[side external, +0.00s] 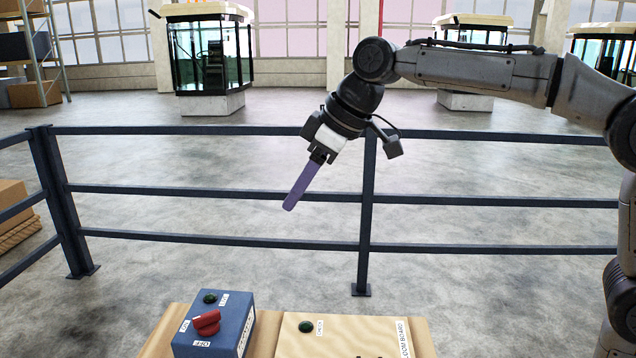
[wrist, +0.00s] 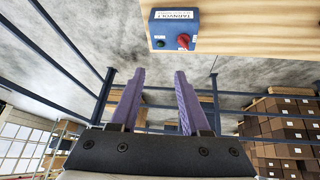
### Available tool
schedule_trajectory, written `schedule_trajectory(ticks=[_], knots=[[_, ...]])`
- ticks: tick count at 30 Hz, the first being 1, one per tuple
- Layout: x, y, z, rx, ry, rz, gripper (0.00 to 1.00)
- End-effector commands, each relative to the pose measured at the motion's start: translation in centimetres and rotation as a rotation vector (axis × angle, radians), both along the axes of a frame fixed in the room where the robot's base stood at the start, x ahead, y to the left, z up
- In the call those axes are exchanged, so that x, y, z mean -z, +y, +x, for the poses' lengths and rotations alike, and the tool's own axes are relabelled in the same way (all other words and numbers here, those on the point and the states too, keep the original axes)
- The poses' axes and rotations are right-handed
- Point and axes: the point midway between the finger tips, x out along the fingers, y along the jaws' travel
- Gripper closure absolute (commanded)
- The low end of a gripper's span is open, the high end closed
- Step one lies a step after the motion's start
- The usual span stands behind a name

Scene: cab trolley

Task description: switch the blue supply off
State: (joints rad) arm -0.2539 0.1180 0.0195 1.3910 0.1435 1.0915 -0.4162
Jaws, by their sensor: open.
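The blue supply box (side external: 238,331) sits on a wooden top at the bottom of the side view. It carries a red rotary knob (side external: 206,322), a dark green lamp or button (side external: 210,298) and small white labels, one apparently reading OFF. I cannot tell which label the knob points to. In the wrist view the blue box (wrist: 172,33) is at the top, with its red knob (wrist: 183,41) and a white nameplate. My gripper (side external: 288,207) has long purple fingers angled down-left, high above the box and apart from it. In the wrist view the fingers (wrist: 159,75) are spread and empty.
A cream board (side external: 345,336) with a green round part and a label stands right of the blue box on the wooden top (side external: 162,333). A dark blue railing (side external: 220,189) runs behind. Cardboard boxes (wrist: 282,125) are stacked beyond. Air around my gripper is clear.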

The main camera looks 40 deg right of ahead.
Motion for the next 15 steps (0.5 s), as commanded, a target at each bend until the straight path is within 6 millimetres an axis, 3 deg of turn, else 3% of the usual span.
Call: schedule_trajectory(ticks=[6, 15], knots=[[-0.7, -1.6, -1.7, 0.032, -0.011, 0.002, 0.54], [-0.8, -2.0, -2.1, 0.040, -0.013, 0.002, 0.54]])
